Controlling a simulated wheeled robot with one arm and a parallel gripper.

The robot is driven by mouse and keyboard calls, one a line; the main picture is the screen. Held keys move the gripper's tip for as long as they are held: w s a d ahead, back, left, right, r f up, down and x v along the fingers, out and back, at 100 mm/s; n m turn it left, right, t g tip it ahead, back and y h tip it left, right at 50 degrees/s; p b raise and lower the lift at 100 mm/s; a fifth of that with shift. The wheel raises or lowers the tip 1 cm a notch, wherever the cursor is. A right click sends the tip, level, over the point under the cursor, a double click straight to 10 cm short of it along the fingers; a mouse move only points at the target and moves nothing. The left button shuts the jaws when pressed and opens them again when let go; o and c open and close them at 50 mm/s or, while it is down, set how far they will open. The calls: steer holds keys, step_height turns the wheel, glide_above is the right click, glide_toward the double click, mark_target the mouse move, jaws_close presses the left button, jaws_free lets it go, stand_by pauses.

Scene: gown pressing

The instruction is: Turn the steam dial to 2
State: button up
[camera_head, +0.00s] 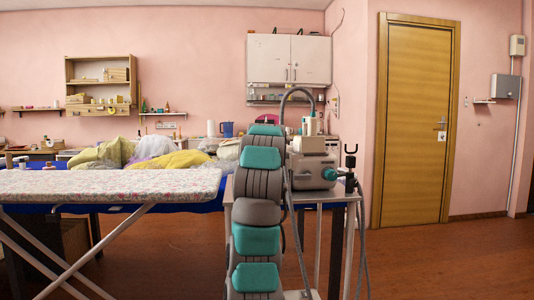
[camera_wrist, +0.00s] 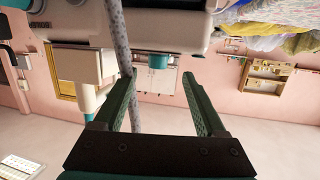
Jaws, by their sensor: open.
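The pale steam unit (camera_head: 312,168) stands on a small table right of the ironing board in the head view. A teal round part (camera_head: 330,174) sits at its right side; I cannot tell whether it is the steam dial, and no numbers are readable. In the wrist view, which is upside down, my gripper (camera_wrist: 160,76) is open with nothing between its dark green fingers. A pale housing (camera_wrist: 84,66), a ribbed grey hose (camera_wrist: 122,48) and a teal cylindrical part (camera_wrist: 158,62) lie beyond the fingers. My gripper cannot be made out in the head view.
A patterned ironing board (camera_head: 110,186) stands at the left, with yellow and white cloth (camera_head: 165,158) behind it. Hoses (camera_head: 362,235) hang at the table's right. Open floor (camera_head: 450,260) lies at the right, before a wooden door (camera_head: 418,120).

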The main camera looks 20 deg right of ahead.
steer(key=shift+s+f, duration=0.1)
steer(key=shift+s, duration=0.1)
steer(key=p+x, duration=0.2)
steer(key=x, duration=0.4)
steer(key=shift+w+d, duration=0.1)
steer(key=shift+d, duration=0.05)
steer(key=shift+w+d, duration=0.3)
steer(key=shift+w, duration=0.35)
jaws_close()
stand_by(0.7)
